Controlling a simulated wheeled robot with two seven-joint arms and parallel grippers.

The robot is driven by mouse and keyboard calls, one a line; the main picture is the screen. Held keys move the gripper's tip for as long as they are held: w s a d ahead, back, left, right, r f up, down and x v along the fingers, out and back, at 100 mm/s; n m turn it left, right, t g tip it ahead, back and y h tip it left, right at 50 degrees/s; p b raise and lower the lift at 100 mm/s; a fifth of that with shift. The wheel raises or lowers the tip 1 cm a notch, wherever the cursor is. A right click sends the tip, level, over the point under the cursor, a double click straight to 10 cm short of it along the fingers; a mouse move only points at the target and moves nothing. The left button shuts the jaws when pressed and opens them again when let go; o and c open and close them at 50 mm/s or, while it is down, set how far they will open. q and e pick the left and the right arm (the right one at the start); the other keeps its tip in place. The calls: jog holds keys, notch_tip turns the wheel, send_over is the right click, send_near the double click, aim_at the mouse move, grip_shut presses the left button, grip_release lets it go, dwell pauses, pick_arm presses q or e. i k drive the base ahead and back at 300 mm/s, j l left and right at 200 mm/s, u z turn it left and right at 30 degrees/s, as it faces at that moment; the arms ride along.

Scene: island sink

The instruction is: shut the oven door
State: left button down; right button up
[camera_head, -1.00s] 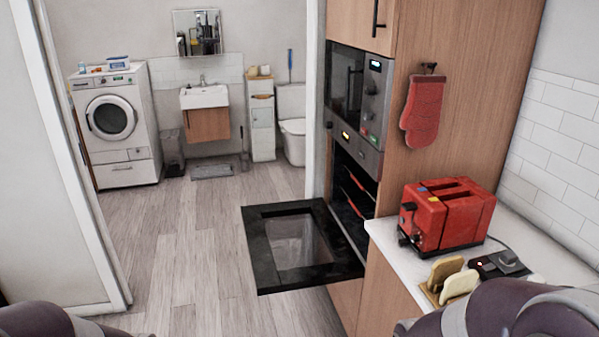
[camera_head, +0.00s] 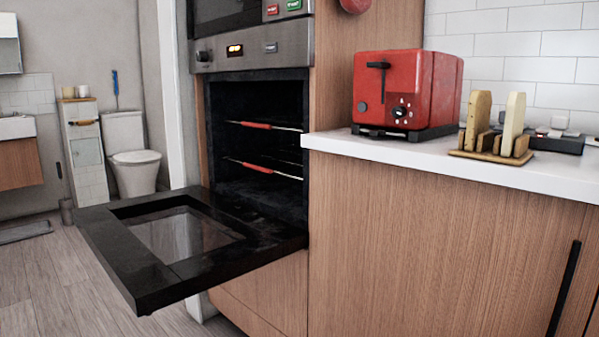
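The oven (camera_head: 255,130) is built into a tall wooden cabinet, left of the worktop, and its cavity stands open. Its black door (camera_head: 150,285) is folded down flat, about level, with a glass pane (camera_head: 185,232) in the middle. It sticks out to the left into the room. Two racks with red front strips (camera_head: 250,125) show inside the oven. Neither of my grippers is in the head view, so nothing is seen touching the door.
A white worktop (camera_head: 400,155) right of the oven carries a red toaster (camera_head: 405,90) and a toast rack with bread slices (camera_head: 495,130). A cabinet handle (camera_head: 563,290) sticks out below. Wooden floor (camera_head: 50,285) is clear left of the door. A toilet (camera_head: 130,155) stands behind.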

aim_at(160, 250)
jog(key=i+j+u, duration=0.15)
jog(key=j+u, duration=0.3)
jog(key=i+j+u, duration=0.25)
jog(key=u, duration=0.2)
